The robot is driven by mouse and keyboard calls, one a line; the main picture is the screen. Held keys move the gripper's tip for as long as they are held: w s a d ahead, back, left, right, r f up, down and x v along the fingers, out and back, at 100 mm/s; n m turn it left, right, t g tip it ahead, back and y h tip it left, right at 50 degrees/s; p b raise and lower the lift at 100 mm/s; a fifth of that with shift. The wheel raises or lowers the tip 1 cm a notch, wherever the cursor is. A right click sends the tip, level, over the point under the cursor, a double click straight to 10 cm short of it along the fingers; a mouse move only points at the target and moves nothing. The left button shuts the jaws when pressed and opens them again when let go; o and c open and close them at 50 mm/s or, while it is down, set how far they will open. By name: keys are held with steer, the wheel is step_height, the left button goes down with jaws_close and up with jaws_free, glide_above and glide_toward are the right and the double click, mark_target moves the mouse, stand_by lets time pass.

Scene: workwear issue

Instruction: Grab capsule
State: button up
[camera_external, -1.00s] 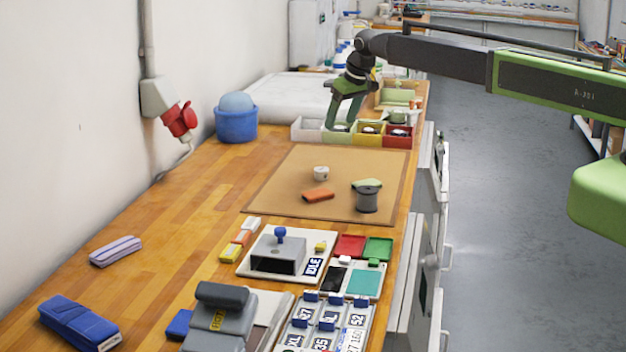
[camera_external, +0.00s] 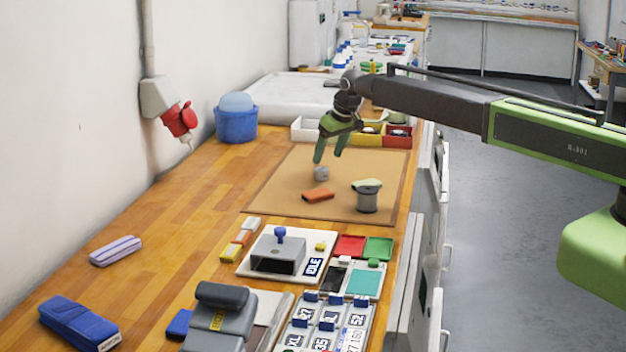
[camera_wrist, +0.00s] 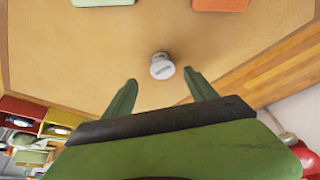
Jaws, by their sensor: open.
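The capsule looks like a small white-grey round piece (camera_external: 321,173) on the brown mat (camera_external: 283,199). In the wrist view the capsule (camera_wrist: 162,66) lies beyond the fingertips, roughly in line with the gap between them, with a dark mark on its top. My gripper (camera_external: 328,160) is green, open and empty, with its fingers pointing down just above the capsule. In the wrist view my gripper (camera_wrist: 160,78) shows its two fingers spread apart. Neither finger visibly touches the capsule.
The mat's left part is clear.

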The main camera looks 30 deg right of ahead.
mark_target(322, 169)
steer(key=b+x, duration=0.5)
steer(key=shift+a+f, duration=0.15)
steer(key=shift+a, duration=0.1)
steer(key=c, duration=1.4)
steer(key=shift+c, duration=0.2)
steer(key=shift+r, duration=0.25)
